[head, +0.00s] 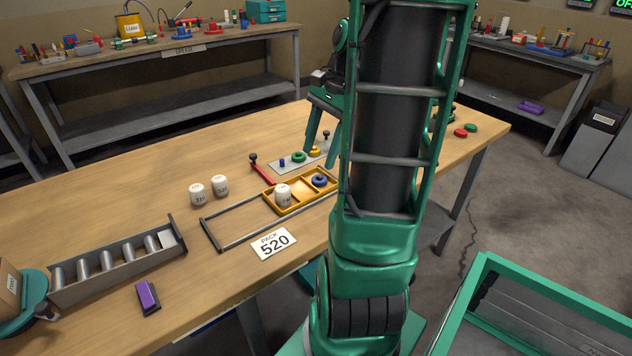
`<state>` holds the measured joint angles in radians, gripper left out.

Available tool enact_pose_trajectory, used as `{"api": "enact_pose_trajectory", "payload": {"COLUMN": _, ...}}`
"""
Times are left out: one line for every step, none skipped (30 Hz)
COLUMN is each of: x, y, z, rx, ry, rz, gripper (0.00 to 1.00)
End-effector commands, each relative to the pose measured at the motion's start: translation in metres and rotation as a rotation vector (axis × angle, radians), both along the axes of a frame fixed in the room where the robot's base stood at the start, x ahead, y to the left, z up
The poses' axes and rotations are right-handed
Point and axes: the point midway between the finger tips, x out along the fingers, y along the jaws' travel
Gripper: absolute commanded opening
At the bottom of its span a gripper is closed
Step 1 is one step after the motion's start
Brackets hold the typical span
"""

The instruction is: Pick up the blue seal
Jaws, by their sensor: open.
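The blue seal (319,180), a dark blue ring, lies in the right part of a yellow divided tray (290,206) on the wooden workbench. A white labelled canister (283,196) stands in the left part of the same tray. My gripper (320,152) is open, its two green fingers pointing down. In the picture it is above the tray and the blue seal, over the grey plate's right end. No object shows between the fingers. Its height above the bench is hard to tell. My arm hides part of the bench to the right.
A grey plate (286,167) behind the tray holds a green ring (298,157), a yellow ring (314,151) and a small blue piece (282,162). A red lever (262,171) stands beside it. Two white canisters (197,194) stand left. A "PACK 520" card (275,243) lies in front.

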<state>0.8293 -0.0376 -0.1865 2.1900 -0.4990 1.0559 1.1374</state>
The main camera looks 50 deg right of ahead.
Motion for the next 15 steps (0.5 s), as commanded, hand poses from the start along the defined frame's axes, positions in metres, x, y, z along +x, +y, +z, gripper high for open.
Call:
{"api": "enact_pose_trajectory", "payload": {"x": 0.0, "y": -0.019, "z": -0.002, "rx": 0.03, "ry": 0.007, "rz": -0.093, "gripper": 0.54}}
{"api": "enact_pose_trajectory", "payload": {"x": 0.001, "y": -0.028, "z": -0.003, "rx": 0.048, "ry": 0.01, "rz": -0.143, "gripper": 0.54}}
{"api": "enact_pose_trajectory", "payload": {"x": 0.001, "y": -0.038, "z": -0.004, "rx": 0.07, "ry": 0.014, "rz": -0.203, "gripper": 0.54}}
{"api": "enact_pose_trajectory", "payload": {"x": 0.001, "y": -0.046, "z": -0.004, "rx": 0.085, "ry": 0.015, "rz": -0.246, "gripper": 0.54}}
{"api": "enact_pose_trajectory", "payload": {"x": 0.001, "y": -0.052, "z": -0.005, "rx": 0.099, "ry": 0.018, "rz": -0.283, "gripper": 0.54}}
{"api": "enact_pose_trajectory", "payload": {"x": 0.0, "y": -0.06, "z": -0.006, "rx": 0.116, "ry": 0.021, "rz": -0.327, "gripper": 0.54}}
{"api": "enact_pose_trajectory", "payload": {"x": -0.001, "y": -0.065, "z": -0.006, "rx": 0.128, "ry": 0.023, "rz": -0.357, "gripper": 0.54}}
{"api": "enact_pose_trajectory", "payload": {"x": -0.001, "y": -0.069, "z": -0.007, "rx": 0.139, "ry": 0.025, "rz": -0.381, "gripper": 0.54}}
{"api": "enact_pose_trajectory", "payload": {"x": -0.002, "y": -0.074, "z": -0.007, "rx": 0.149, "ry": 0.027, "rz": -0.41, "gripper": 0.54}}
{"api": "enact_pose_trajectory", "payload": {"x": -0.002, "y": -0.077, "z": -0.007, "rx": 0.155, "ry": 0.028, "rz": -0.425, "gripper": 0.54}}
{"api": "enact_pose_trajectory", "payload": {"x": -0.003, "y": -0.079, "z": -0.008, "rx": 0.161, "ry": 0.029, "rz": -0.439, "gripper": 0.54}}
{"api": "enact_pose_trajectory", "payload": {"x": -0.003, "y": -0.081, "z": -0.009, "rx": 0.168, "ry": 0.031, "rz": -0.452, "gripper": 0.54}}
{"api": "enact_pose_trajectory", "payload": {"x": -0.003, "y": -0.081, "z": -0.011, "rx": 0.171, "ry": 0.032, "rz": -0.458, "gripper": 0.54}}
{"api": "enact_pose_trajectory", "payload": {"x": -0.002, "y": -0.081, "z": -0.013, "rx": 0.173, "ry": 0.033, "rz": -0.462, "gripper": 0.54}}
{"api": "enact_pose_trajectory", "payload": {"x": -0.001, "y": -0.079, "z": -0.017, "rx": 0.174, "ry": 0.032, "rz": -0.465, "gripper": 0.54}}
